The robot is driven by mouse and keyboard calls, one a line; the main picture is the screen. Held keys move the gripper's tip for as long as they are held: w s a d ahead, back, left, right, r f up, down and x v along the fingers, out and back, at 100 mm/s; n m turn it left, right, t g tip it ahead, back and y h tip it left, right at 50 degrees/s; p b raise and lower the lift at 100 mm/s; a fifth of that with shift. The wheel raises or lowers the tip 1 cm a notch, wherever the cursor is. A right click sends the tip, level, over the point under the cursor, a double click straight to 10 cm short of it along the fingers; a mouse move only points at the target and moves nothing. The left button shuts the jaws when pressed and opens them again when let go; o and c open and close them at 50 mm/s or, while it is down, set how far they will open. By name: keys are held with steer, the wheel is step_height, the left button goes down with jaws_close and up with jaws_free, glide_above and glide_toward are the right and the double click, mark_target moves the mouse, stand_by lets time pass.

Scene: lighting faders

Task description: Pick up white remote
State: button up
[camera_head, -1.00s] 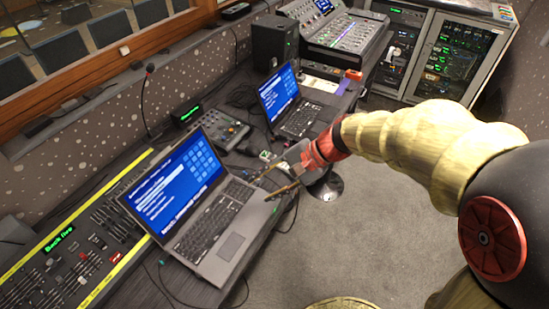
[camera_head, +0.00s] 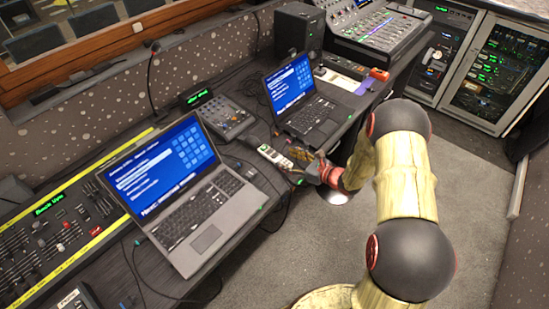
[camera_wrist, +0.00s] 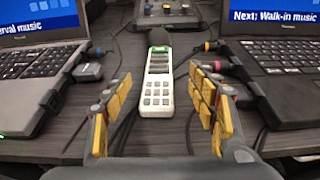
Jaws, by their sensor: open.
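The white remote (camera_wrist: 157,88) lies on the dark desk between two laptops, with a grey keypad side facing up and a green patch near its far end. In the head view the remote (camera_head: 274,156) shows just left of my gripper. My gripper (camera_wrist: 163,108) is open, with yellow-padded fingers on either side of the view and the remote framed between them, beyond and below the fingertips. Nothing is held. In the head view my gripper (camera_head: 303,166) is partly hidden and small at the desk's front edge.
The near laptop (camera_head: 210,212) and the far laptop (camera_head: 310,113) flank the remote, their plugs and cables close to the fingers. A small mixer (camera_head: 224,118) sits behind. Cables cross the desk around the remote. Open carpet lies in front.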

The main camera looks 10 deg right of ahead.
mark_target(276, 155)
steer(key=b+x, duration=0.2)
steer(key=x, duration=0.4)
steer(key=shift+s+a, duration=0.1)
steer(key=shift+c, duration=1.2)
steer(key=c, duration=1.1)
steer(key=shift+c, duration=0.3)
